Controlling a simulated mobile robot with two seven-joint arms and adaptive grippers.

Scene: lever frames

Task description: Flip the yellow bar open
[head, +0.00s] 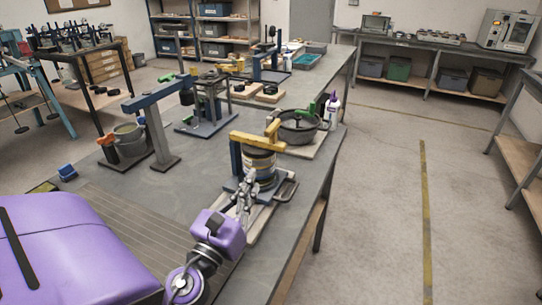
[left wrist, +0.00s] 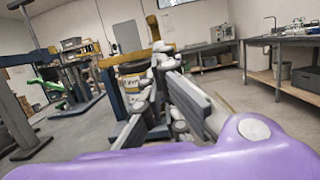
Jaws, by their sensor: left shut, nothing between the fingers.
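The yellow bar (head: 252,142) lies across the top of a small blue frame (head: 235,160), over a tin with a pale label (head: 262,163). A yellow upright piece (head: 272,128) stands at its right end. In the left wrist view the yellow bar (left wrist: 128,58) shows just behind the fingers, with the tin (left wrist: 132,82) below it. My left gripper (head: 250,178) is shut and empty, in front of the tin and below the bar. It also shows in the left wrist view (left wrist: 162,52). Whether it touches the frame or tin I cannot tell. My right gripper is out of view.
A dark round pan (head: 299,128) and a white-and-purple bottle (head: 332,108) stand behind the frame. A blue-grey lever stand (head: 155,120) and a grey bucket (head: 128,134) are to the left. The tabletop (head: 205,155) left of the frame is clear.

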